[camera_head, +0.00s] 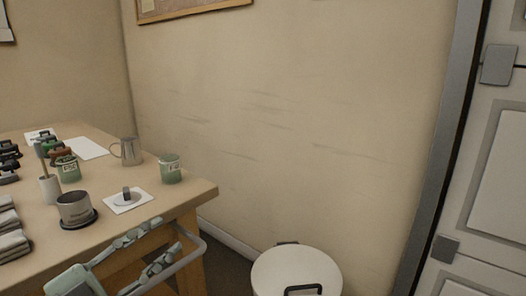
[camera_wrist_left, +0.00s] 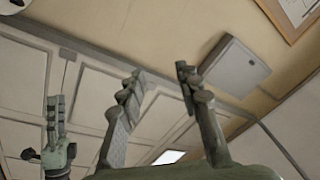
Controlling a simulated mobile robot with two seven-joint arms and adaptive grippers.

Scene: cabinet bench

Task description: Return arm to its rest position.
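My left gripper (camera_head: 169,235) is at the lower left of the head view, in front of the table's near edge. Its two fingers are apart with nothing between them. In the left wrist view the left gripper (camera_wrist_left: 158,78) also shows two separated, empty fingers, pointing up toward the wall and ceiling area. Another gripper (camera_wrist_left: 56,110), seemingly my right one, stands upright at the left of the wrist view. Its fingers look close together from this angle, so its opening is unclear. The right arm does not show in the head view.
The wooden table (camera_head: 180,195) holds a dark-grey cup (camera_head: 75,207), green cans (camera_head: 171,170), a metal pitcher (camera_head: 128,152) and several tools.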

